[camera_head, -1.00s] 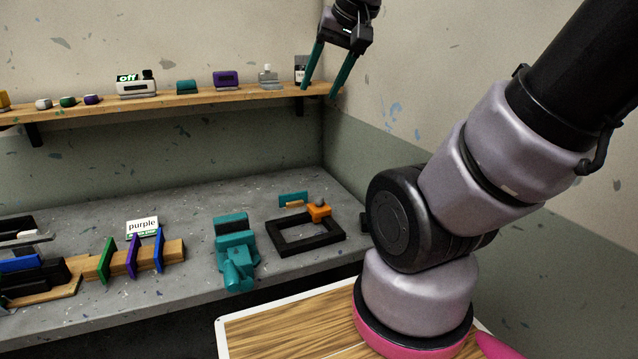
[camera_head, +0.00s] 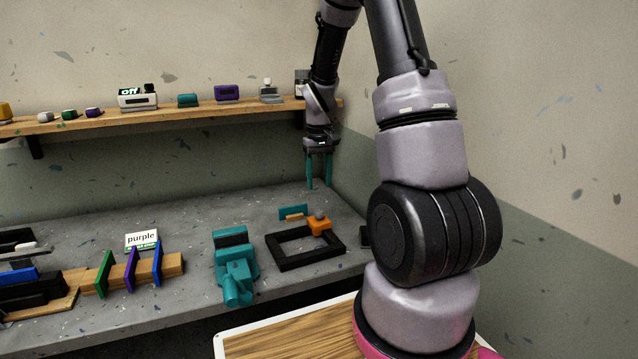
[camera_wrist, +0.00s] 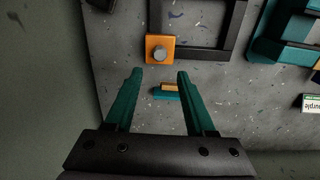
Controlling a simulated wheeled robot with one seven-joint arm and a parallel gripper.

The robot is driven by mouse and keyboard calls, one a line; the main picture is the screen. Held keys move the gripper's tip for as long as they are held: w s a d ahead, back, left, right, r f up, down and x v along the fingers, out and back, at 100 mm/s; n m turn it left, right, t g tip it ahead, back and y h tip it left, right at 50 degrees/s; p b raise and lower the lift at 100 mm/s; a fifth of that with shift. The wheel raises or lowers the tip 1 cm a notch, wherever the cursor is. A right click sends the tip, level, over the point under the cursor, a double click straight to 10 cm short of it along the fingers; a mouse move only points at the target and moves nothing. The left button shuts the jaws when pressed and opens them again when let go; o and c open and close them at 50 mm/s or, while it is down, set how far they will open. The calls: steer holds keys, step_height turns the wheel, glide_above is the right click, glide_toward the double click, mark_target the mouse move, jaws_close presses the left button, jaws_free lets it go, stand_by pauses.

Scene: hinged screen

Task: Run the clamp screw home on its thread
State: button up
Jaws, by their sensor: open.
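The clamp is an orange block (camera_head: 320,229) at a corner of a black rectangular frame (camera_head: 290,263) lying on the grey bench. A grey round screw head (camera_head: 320,214) sits on top of the orange block. In the wrist view the screw head (camera_wrist: 160,54) shows from above, just beyond the fingertips. My gripper (camera_head: 318,187) is open and empty, its teal fingers pointing down above the bench, apart from the clamp. In the wrist view the gripper (camera_wrist: 159,74) has nothing between its fingers. The screw's thread is hidden inside the block.
A teal-and-tan piece (camera_head: 293,212) lies on the bench near the clamp. A teal vise (camera_head: 236,270) stands left of the frame. A wooden rack (camera_head: 172,265) with coloured plates stands further left. The shelf (camera_head: 200,103) with small devices runs above, beside my arm.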

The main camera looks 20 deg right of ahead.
mark_target(319, 211)
step_height(319, 211, down, 9)
steer(key=shift+f, duration=0.15)
steer(key=shift+c, duration=0.6)
jaws_close()
steer(key=m, duration=0.4)
steer(key=shift+m, duration=0.4)
steer(key=m, duration=1.7)
steer(key=shift+m, duration=0.3)
steer(key=m, duration=0.3)
steer(key=shift+m, duration=0.3)
steer(key=m, duration=0.7)
steer(key=shift+m, duration=0.3)
steer(key=m, duration=1)
steer(key=shift+o, duration=1.8)
jaws_free()
